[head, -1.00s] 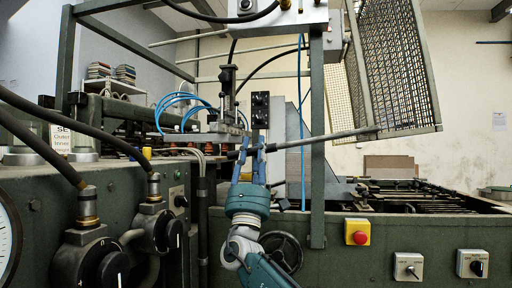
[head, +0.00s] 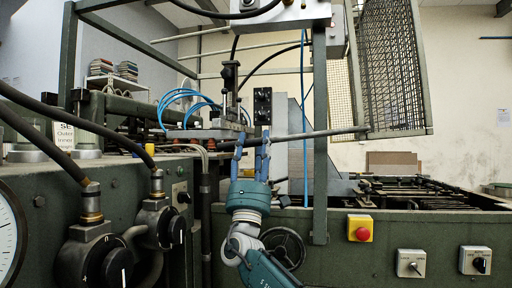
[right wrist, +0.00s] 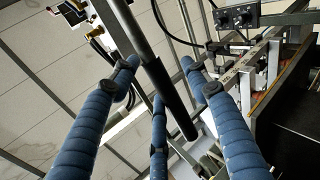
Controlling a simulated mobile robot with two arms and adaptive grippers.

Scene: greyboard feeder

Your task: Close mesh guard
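The mesh guard (head: 393,75) is a green-framed panel of wire mesh, raised at the upper right of the head view. A long grey bar (head: 315,134) runs left from its lower edge to my right gripper (head: 252,145). In the right wrist view, the bar's dark grip end (right wrist: 168,95) passes between the spread blue fingers of my right gripper (right wrist: 165,85). The fingers are open around or beside the bar; I cannot tell whether any finger touches it. My left gripper is not in view.
A green upright post (head: 320,150) stands just right of my right gripper. A control box (head: 262,106) and blue hoses are behind it. A yellow box with a red button (head: 360,228) and two rotary switches (head: 411,263) are on the front panel. Cables cross at left.

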